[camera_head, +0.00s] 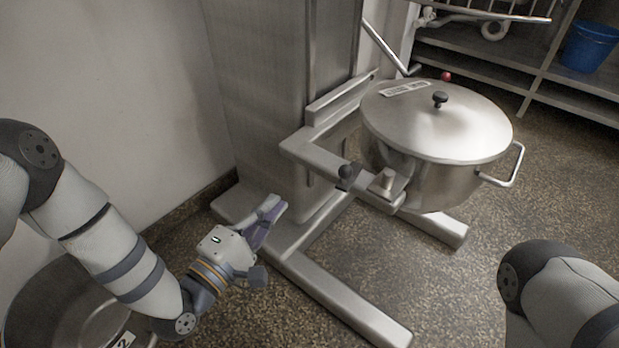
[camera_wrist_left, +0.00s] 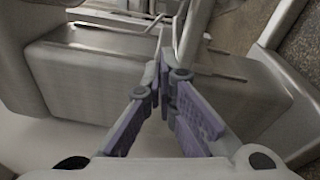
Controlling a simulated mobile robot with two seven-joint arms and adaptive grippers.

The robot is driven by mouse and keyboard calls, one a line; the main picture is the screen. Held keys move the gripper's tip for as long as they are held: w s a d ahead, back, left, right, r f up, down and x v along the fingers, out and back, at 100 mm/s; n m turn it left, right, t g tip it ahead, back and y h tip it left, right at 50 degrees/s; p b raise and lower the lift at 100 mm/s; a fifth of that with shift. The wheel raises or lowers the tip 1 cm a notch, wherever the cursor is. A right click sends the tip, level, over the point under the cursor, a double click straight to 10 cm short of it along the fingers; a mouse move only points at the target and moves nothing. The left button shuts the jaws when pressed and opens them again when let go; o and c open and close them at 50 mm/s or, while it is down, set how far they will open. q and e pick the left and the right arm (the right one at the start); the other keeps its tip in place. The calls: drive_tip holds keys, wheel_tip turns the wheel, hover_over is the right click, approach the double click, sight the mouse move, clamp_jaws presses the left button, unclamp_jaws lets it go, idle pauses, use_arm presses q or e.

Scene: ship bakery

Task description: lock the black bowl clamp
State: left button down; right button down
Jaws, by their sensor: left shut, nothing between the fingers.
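The clamp cannot be made out in the wrist view. My right gripper is outside both views.
The bowl has a lid (camera_head: 440,125) with a black knob and a side handle (camera_head: 516,165). The mixer's steel legs (camera_head: 340,300) run along the floor. Another steel bowl (camera_head: 50,305) stands at lower left. A blue bucket (camera_head: 589,46) is on a shelf. Speckled floor is clear at centre right.

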sight(351, 168)
use_arm(q)
drive_tip(key=w+d+r, duration=0.1)
drive_tip(key=w+d, duration=0.6)
drive_tip(key=d, duration=0.1)
drive_tip(key=shift+w+d+b, duration=0.25)
drive_tip(key=shift+w+b, duration=0.1)
drive_tip(key=shift+b, duration=0.1)
drive_tip(key=shift+s, duration=0.1)
drive_tip(key=shift+s+d+n+t+y, duration=0.2)
drive_tip(key=shift+d+n+t+y, duration=0.15)
drive_tip(key=shift+y, duration=0.25)
